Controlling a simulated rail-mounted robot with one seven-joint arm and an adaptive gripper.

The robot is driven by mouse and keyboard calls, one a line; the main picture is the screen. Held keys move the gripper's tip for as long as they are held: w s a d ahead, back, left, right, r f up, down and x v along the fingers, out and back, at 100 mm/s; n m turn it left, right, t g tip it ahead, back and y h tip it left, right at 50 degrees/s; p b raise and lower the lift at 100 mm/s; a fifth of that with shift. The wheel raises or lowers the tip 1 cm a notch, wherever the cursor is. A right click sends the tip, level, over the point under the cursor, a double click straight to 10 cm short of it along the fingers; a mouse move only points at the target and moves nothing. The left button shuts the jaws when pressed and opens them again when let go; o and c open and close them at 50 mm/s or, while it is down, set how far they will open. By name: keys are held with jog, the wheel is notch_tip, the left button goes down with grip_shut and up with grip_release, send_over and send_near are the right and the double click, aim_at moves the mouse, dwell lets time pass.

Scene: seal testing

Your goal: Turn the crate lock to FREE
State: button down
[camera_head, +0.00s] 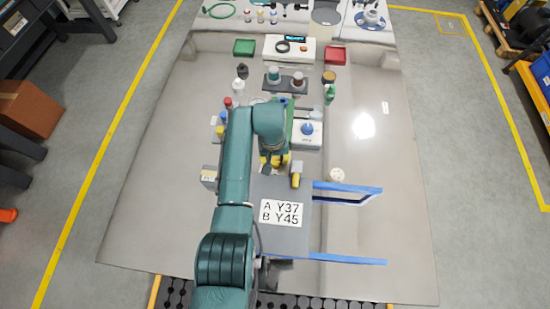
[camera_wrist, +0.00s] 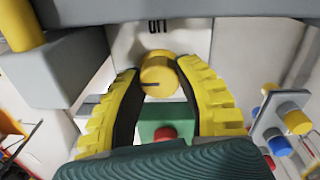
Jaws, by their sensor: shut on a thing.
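A round yellow knob (camera_wrist: 158,75), which looks like the crate lock, is on a pale panel (camera_wrist: 125,40) in the wrist view. It has a dark mark on its lower left side. Dark lettering above it is partly cut off and I cannot read it surely. My gripper (camera_wrist: 160,92) has its yellow, black-padded fingers on both sides of the knob and is shut on it. In the head view my gripper (camera_head: 273,160) is at the far edge of a grey flat-topped box (camera_head: 265,188); the knob is hidden there.
A grey block with a yellow cylinder (camera_head: 295,180) stands right of my gripper. Blue-edged panels (camera_head: 345,188) stick out to the right. Bottles and a dark stand (camera_head: 288,84) are farther back. A green tray (camera_head: 244,47) and red tray (camera_head: 335,55) flank a white device. The table's right side is mostly clear.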

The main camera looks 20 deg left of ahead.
jog(key=n+p, duration=0.2)
jog(key=n, duration=0.1)
jog(key=shift+r+n+p, duration=0.1)
jog(key=shift+n+p, duration=0.25)
jog(key=shift+n, duration=0.05)
jog(key=n+p, duration=0.2)
jog(key=n, duration=0.7)
jog(key=shift+n+y+p, duration=0.3)
jog(key=shift+n+p, duration=0.05)
jog(key=shift+n, duration=0.05)
jog(key=shift+f+n, duration=0.15)
jog(key=shift+n, duration=0.95)
jog(key=shift+f+n, duration=0.1)
jog(key=shift+n, duration=1)
jog(key=shift+s, duration=0.1)
jog(key=c, duration=0.6)
grip_release()
jog(key=shift+r, duration=0.1)
jog(key=shift+r, duration=0.1)
